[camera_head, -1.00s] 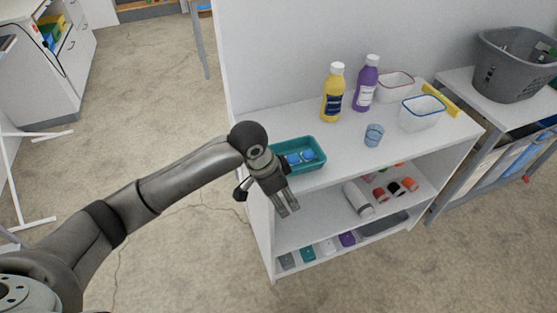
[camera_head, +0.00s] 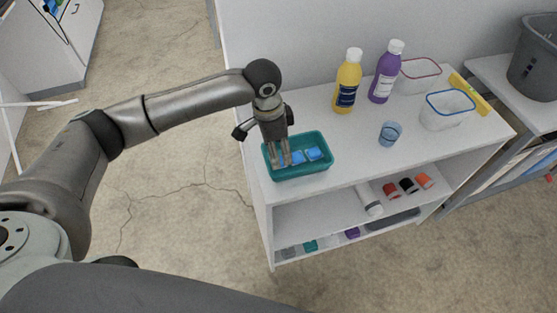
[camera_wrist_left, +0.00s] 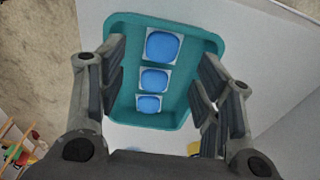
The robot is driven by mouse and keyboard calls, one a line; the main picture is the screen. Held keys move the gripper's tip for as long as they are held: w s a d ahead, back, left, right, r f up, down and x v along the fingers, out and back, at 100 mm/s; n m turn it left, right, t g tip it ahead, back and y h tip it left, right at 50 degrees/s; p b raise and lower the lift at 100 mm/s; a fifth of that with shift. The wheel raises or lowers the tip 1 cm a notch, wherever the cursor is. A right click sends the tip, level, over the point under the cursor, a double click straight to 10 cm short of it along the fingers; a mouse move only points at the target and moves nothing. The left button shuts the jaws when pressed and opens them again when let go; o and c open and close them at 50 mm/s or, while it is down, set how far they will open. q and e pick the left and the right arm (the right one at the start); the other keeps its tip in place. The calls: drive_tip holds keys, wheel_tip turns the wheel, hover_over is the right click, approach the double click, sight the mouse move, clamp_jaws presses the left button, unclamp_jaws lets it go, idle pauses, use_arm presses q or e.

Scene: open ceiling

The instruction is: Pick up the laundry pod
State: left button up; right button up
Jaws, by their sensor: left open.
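A teal tray (camera_head: 325,165) stands at the left end of the white shelf top and holds blue-and-white laundry pods (camera_head: 314,154). In the left wrist view, three pods lie in a row in the tray (camera_wrist_left: 198,40): a nearest-looking large one (camera_wrist_left: 163,46), a middle one (camera_wrist_left: 154,79) and a lower one (camera_wrist_left: 149,103). My left gripper (camera_head: 284,163) points down over the left part of the tray. In the wrist view its open, empty fingers (camera_wrist_left: 160,95) lie on either side of the pod row. I cannot tell its exact height above the pods. My right gripper is out of view.
A yellow bottle (camera_head: 347,82), a purple bottle (camera_head: 386,72), a blue cup (camera_head: 390,134) and a blue-rimmed white container (camera_head: 447,111) stand right of the tray. The shelf top between tray and cup is clear. A wall rises behind.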

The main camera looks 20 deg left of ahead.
use_arm(q)
wheel_tip(320, 180, down, 4)
drive_tip(key=shift+r+p, duration=0.1)
drive_tip(key=shift+p, duration=0.2)
drive_tip(key=shift+w+f, duration=0.1)
drive_tip(key=shift+f, duration=0.55)
drive_tip(key=shift+c, duration=0.5)
drive_tip(key=c, duration=0.8)
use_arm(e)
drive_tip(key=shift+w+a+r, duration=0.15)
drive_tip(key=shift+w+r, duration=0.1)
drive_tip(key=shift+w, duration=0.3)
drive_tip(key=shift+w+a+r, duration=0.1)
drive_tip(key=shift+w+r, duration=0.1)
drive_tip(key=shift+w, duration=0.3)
